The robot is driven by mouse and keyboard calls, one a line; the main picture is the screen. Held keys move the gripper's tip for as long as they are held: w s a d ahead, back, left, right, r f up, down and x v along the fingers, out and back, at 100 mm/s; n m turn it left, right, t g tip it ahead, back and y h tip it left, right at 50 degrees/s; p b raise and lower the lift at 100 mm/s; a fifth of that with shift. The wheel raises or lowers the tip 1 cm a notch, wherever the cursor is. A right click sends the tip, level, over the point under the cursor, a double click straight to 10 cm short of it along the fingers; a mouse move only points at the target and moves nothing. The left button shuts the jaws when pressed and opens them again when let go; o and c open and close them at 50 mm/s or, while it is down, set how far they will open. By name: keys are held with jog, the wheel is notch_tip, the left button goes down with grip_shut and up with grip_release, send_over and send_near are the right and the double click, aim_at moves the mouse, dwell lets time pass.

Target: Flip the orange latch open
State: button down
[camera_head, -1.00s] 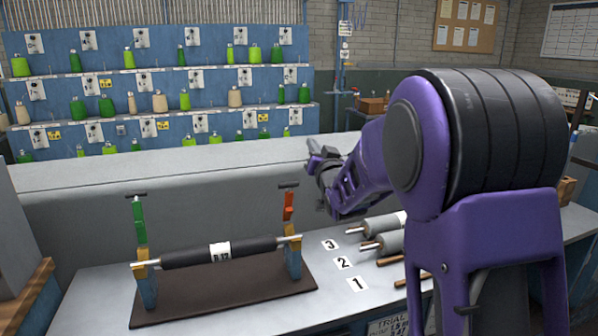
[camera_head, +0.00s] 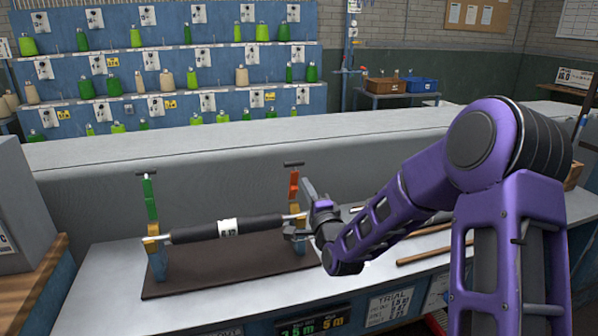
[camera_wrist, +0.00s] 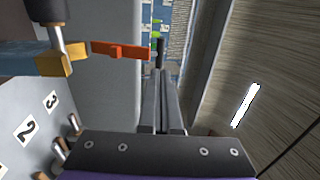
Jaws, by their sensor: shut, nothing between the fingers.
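The orange latch (camera_head: 294,186) stands upright at the right end of the dark roller (camera_head: 195,232), with a dark crossbar on its top. In the wrist view the orange latch (camera_wrist: 118,50) lies across the upper left, running from a yellow block (camera_wrist: 62,64) to the dark crossbar (camera_wrist: 160,54). My gripper (camera_head: 307,188) is just right of the latch in the head view. In the wrist view my gripper's fingers (camera_wrist: 161,92) are together and empty, their tips close to the crossbar. I cannot tell whether they touch it.
A green latch (camera_head: 150,197) stands upright at the roller's left end. The stand sits on a brown mat (camera_head: 235,270) on the bench. A grey wall (camera_head: 230,145) rises behind. Rods (camera_head: 425,252) lie to the right, partly behind my arm.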

aim_at(295, 165)
jog(key=f+x, duration=0.1)
jog(key=x, duration=0.6)
jog(key=shift+r, duration=0.45)
jog(key=shift+w+a+r+p, duration=0.1)
jog(key=shift+p, duration=0.25)
